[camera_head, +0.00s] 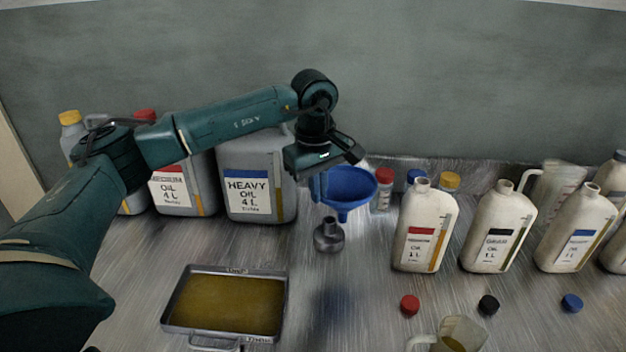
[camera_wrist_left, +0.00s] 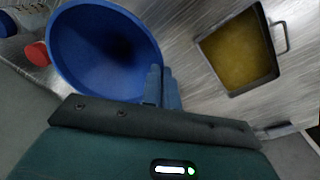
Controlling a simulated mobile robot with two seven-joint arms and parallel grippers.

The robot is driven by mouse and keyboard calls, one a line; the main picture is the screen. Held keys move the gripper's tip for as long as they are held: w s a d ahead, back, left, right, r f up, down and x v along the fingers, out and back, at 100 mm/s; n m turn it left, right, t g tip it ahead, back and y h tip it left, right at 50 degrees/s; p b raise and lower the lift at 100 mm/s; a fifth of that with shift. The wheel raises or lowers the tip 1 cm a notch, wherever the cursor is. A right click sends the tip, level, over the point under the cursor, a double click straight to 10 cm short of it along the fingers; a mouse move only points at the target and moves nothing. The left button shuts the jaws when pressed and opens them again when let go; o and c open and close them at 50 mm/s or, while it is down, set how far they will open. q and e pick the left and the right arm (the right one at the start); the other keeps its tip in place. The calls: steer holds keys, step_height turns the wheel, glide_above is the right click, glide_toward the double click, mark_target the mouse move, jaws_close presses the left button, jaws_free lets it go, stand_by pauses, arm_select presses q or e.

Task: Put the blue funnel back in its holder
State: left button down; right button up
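The blue funnel (camera_head: 350,188) is in the air above the table, wide mouth up and spout down, in the head view. My left gripper (camera_head: 319,186) is at its left side, shut on its edge. In the left wrist view the funnel (camera_wrist_left: 100,45) fills the upper left, and the fingers of my left gripper (camera_wrist_left: 163,88) are close together at its rim. A small grey metal piece with a narrow neck (camera_head: 328,237) stands on the table, below and slightly left of the funnel; I cannot tell whether it is the holder. My right gripper is not in view.
A metal tray of brown oil (camera_head: 168,318) lies at the front left. Large grey oil cans (camera_head: 250,160) stand behind my left arm. Several cream oil bottles (camera_head: 425,225) stand at the right, with loose caps (camera_head: 409,305) and a measuring jug (camera_head: 458,333) in front.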

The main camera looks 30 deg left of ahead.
arm_select(q)
steer(key=w+a+r+n, duration=0.1)
steer(key=w+a+n, duration=0.1)
steer(key=n, duration=0.1)
steer(key=shift+r, duration=0.15)
steer(key=shift+a+b, duration=0.15)
steer(key=shift+b, duration=0.2)
steer(key=shift+f+b, duration=0.35)
steer(key=shift+f, duration=0.1)
steer(key=shift+f+b, duration=0.65)
steer(key=shift+f, duration=0.1)
steer(key=shift+f+b, duration=0.45)
steer(key=shift+f, duration=0.15)
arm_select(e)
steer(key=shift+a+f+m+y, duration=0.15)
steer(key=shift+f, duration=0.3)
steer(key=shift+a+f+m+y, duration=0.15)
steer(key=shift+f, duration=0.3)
arm_select(q)
steer(key=shift+s+f, duration=0.15)
steer(key=shift+f, duration=0.15)
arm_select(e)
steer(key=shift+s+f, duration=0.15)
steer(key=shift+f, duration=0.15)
arm_select(q)
steer(key=shift+f, duration=0.15)
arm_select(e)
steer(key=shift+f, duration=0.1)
